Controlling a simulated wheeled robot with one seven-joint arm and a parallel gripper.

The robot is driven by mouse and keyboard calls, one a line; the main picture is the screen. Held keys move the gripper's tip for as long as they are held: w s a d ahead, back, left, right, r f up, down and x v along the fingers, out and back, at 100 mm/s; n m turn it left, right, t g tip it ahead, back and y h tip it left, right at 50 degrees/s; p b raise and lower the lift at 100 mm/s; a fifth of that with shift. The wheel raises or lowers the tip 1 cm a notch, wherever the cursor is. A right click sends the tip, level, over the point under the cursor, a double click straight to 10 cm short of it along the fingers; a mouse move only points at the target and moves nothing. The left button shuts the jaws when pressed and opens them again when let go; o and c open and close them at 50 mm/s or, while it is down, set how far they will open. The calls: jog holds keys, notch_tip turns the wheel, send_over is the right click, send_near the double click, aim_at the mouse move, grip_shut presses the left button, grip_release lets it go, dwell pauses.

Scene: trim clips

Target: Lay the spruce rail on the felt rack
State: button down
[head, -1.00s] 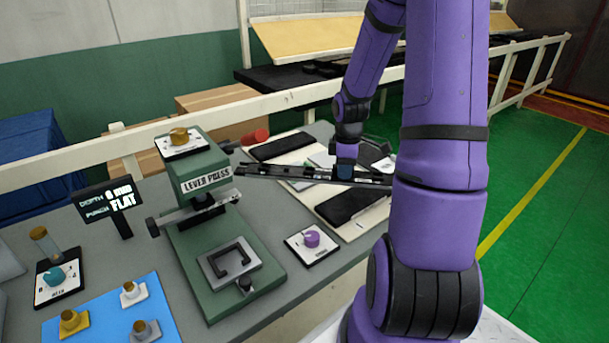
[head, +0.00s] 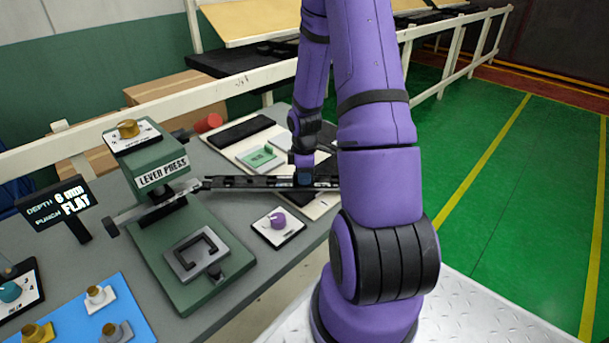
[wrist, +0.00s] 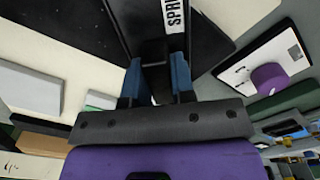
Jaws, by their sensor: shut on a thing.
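The spruce rail (head: 240,183) is a long, thin dark bar. It spans roughly level across the head view, above the bench, from beside the lever press to behind my arm. My gripper (head: 305,177) is shut on it. In the wrist view the two blue fingers of my gripper (wrist: 156,82) close on the dark rail (wrist: 150,45), and a white label on it reads "SPR", the rest cut off. My arm hides the rail's right end in the head view. I cannot tell for sure which thing is the felt rack.
A green lever press (head: 165,210) stands left of the rail, close to its left end. A purple knob (head: 278,219) on a white plate sits in front. A pale board (head: 240,150) with dark pads lies behind. A cream railing (head: 190,100) runs behind the bench.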

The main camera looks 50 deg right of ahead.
jog(key=shift+f, duration=0.1)
jog(key=c, duration=1)
grip_release()
jog(key=shift+o, duration=0.2)
